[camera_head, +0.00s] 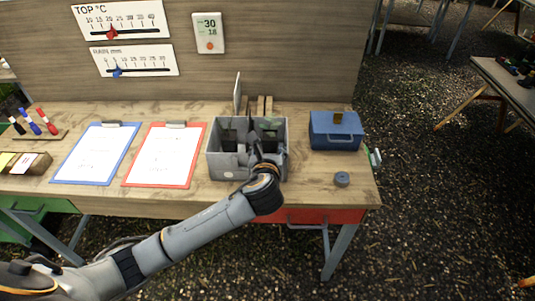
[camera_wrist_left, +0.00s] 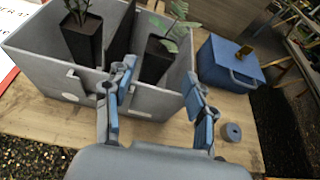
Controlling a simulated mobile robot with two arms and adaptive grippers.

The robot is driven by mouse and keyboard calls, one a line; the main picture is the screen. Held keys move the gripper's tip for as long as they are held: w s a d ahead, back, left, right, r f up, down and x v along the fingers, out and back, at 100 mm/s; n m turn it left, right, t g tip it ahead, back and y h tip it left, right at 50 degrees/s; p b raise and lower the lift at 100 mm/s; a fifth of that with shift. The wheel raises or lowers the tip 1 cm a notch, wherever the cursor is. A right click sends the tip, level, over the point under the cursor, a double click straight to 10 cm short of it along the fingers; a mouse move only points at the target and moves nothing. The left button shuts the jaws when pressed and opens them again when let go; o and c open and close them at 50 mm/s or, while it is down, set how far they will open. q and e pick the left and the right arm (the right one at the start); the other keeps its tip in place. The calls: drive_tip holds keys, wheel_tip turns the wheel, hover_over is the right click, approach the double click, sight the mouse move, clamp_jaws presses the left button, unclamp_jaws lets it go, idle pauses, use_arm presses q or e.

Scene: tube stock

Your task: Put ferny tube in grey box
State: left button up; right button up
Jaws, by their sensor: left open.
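The grey box (camera_head: 224,166) stands on the bench, with a divider between two compartments; it also shows in the left wrist view (camera_wrist_left: 45,70). A dark tube with feathery green leaves (camera_wrist_left: 155,62), apparently the ferny one, is in the box's right compartment, tilted in that view. Another dark tube with a small plant (camera_wrist_left: 84,42) is in the left compartment. My left gripper (camera_head: 258,148) is at the box's front right. In the left wrist view its open fingers (camera_wrist_left: 160,72) frame the front wall and the leafy tube, with no clear grip. My right gripper is out of view.
A blue case (camera_head: 335,131) stands right of the box, and a small grey round piece (camera_head: 342,179) lies near the front edge. Red (camera_head: 184,181) and blue (camera_head: 56,180) clipboards lie to the left. A board wall rises behind.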

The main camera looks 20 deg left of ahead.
use_arm(q)
drive_tip(key=shift+v, duration=1.4)
